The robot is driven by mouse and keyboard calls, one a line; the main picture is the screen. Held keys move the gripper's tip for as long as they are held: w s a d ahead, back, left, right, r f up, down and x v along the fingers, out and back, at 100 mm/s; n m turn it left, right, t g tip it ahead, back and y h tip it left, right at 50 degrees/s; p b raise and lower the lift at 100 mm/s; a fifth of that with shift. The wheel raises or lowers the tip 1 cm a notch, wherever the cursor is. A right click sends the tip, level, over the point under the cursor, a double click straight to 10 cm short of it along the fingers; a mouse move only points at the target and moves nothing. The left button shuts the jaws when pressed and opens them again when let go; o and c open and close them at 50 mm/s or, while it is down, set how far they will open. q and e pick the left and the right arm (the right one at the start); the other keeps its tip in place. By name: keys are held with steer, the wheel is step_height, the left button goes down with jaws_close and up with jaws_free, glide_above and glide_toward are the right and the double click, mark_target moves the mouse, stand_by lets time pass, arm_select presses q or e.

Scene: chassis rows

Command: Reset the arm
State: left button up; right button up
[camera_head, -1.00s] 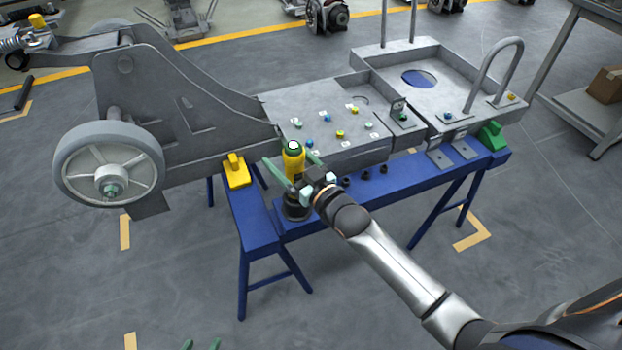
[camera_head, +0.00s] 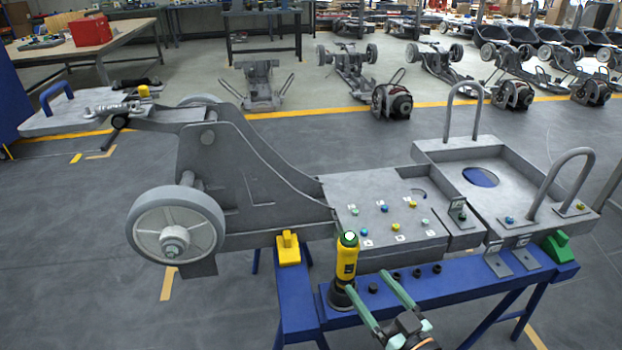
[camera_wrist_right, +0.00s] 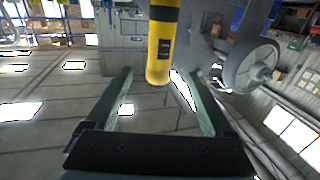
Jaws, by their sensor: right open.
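My right gripper (camera_head: 368,283) is open and empty in the head view, with its two green fingers apart at the front of the blue stand. A yellow-and-black power tool (camera_head: 346,262) stands upright on the stand, just beyond the fingertips. In the right wrist view the same tool (camera_wrist_right: 163,45) shows ahead of the open fingers (camera_wrist_right: 157,74), with clear space between it and the palm. My left gripper is in neither current view.
The grey chassis (camera_head: 250,170) with its wheel (camera_head: 176,230) rests on the blue stand (camera_head: 455,282). A yellow block (camera_head: 288,249) and a green block (camera_head: 557,247) sit on the stand. Several black sockets lie along its front edge.

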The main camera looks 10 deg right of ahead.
arm_select(q)
steer(key=s+a+r+y+p, duration=0.1)
steer(key=s+a+r+p, duration=0.1)
steer(key=r+p, duration=0.7)
steer(key=a+p, duration=0.1)
steer(key=p, duration=0.2)
steer(key=shift+a+n, duration=0.3)
steer(key=shift+a, duration=0.05)
arm_select(e)
steer(key=s+f+g+h, duration=0.1)
steer(key=s+f+g, duration=0.1)
steer(key=s, duration=0.3)
steer(key=s+a+f+m+g+h, duration=0.1)
steer(key=s+f+g, duration=0.2)
steer(key=s, duration=0.3)
steer(key=s+f+g, duration=0.2)
steer(key=s, duration=0.3)
steer(key=shift+s+a+f+g+h, duration=0.2)
steer(key=shift+s+a+g+h, duration=0.1)
steer(key=shift+g+h, duration=0.1)
